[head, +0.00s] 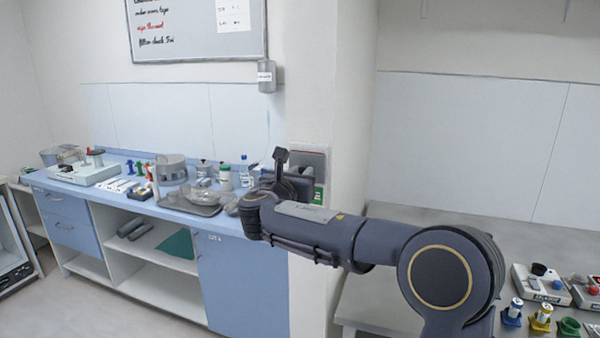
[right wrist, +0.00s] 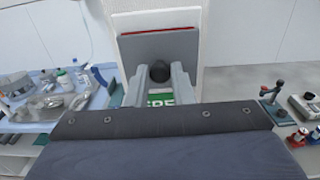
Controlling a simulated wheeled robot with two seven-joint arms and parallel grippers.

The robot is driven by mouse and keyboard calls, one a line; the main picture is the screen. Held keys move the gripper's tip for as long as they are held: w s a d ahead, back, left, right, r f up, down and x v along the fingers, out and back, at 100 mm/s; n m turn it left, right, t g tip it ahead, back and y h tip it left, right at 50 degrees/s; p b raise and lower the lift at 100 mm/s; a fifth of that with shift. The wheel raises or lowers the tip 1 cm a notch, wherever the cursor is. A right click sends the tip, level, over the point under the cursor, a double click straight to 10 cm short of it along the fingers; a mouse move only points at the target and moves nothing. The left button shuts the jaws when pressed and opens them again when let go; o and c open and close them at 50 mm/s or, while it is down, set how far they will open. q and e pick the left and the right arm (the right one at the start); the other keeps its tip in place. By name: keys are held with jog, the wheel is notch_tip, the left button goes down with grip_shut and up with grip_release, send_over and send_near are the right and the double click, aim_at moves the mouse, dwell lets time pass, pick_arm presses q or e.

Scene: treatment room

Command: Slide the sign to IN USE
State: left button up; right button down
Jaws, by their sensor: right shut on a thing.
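The sign (head: 318,158) is mounted on the end face of the wall pillar, mostly behind my right gripper (head: 290,178) in the head view. In the right wrist view the sign has a grey plate (right wrist: 160,46) in a pale frame, with a thin red strip along its top. Below the plate a green field (right wrist: 160,98) shows with white letters, partly covered, perhaps "FREE". My right gripper (right wrist: 157,78) is shut on a round black knob (right wrist: 158,71) in front of the plate's lower edge. My left gripper is not in view.
A blue-topped counter (head: 215,222) with a tray, bottles and other items stands left of the pillar. A lower bench (head: 400,212) with small devices and coloured holders (head: 541,315) is at the right. A grey wall box (head: 266,76) hangs above the counter.

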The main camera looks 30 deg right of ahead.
notch_tip(320, 180, down, 8)
jog(key=b, duration=0.4)
jog(key=shift+f, duration=0.1)
jog(key=c, duration=1.4)
grip_release()
jog(key=shift+o, duration=0.6)
jog(key=shift+a, duration=0.1)
jog(key=b+v, duration=0.2)
jog(key=v, duration=0.5)
jog(key=shift+s+a, duration=0.2)
jog(key=shift+s, duration=0.1)
